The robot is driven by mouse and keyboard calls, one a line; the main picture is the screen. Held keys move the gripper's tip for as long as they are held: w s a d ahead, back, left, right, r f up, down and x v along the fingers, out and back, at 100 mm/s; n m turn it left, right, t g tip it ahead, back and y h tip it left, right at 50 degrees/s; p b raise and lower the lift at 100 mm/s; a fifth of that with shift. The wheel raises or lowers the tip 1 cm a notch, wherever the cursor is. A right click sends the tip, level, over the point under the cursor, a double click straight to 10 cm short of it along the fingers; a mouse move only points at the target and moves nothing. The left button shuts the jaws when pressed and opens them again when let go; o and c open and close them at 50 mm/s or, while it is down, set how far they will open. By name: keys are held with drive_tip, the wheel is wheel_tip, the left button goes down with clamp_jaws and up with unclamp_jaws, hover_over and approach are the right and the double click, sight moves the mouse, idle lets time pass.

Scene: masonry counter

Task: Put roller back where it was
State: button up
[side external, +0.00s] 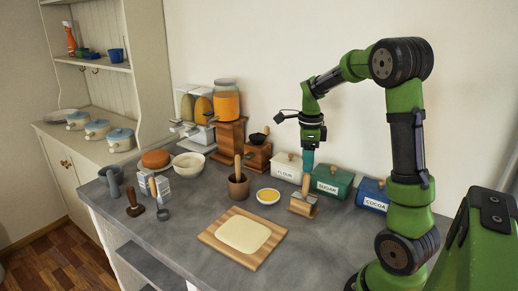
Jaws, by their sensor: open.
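My gripper (308,159) points straight down at the back right of the counter, open, its teal fingers just above an upright wooden handle. The handle appears to belong to the roller (306,184), which seems to stand on a small wooden block or stand (303,207). The roller's lower part is small, and I cannot tell exactly how it sits there. From this angle I cannot tell whether the fingers touch the handle. A flat slab of dough (243,235) lies on a wooden board (268,252) at the front.
A grinder (257,155) stands behind. The counter right of the board is clear.

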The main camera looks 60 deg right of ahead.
drive_tip(key=shift+r, duration=0.5)
drive_tip(key=shift+a+r, duration=0.15)
drive_tip(key=shift+r, duration=0.15)
drive_tip(key=s+a+r+n+t, duration=0.2)
drive_tip(key=a+n, duration=0.6)
drive_tip(key=n, duration=0.1)
drive_tip(key=s+a+r+n+t+y, duration=0.1)
drive_tip(key=s+a+r+n+t, duration=0.1)
drive_tip(key=a+n, duration=0.6)
drive_tip(key=s+a+r+n+t+y, duration=0.1)
drive_tip(key=s+a+r+n+t, duration=0.1)
drive_tip(key=a+n, duration=0.7)
drive_tip(key=shift+s+a+r+n+t, duration=0.35)
drive_tip(key=shift+a+t, duration=0.1)
drive_tip(key=shift+t, duration=0.15)
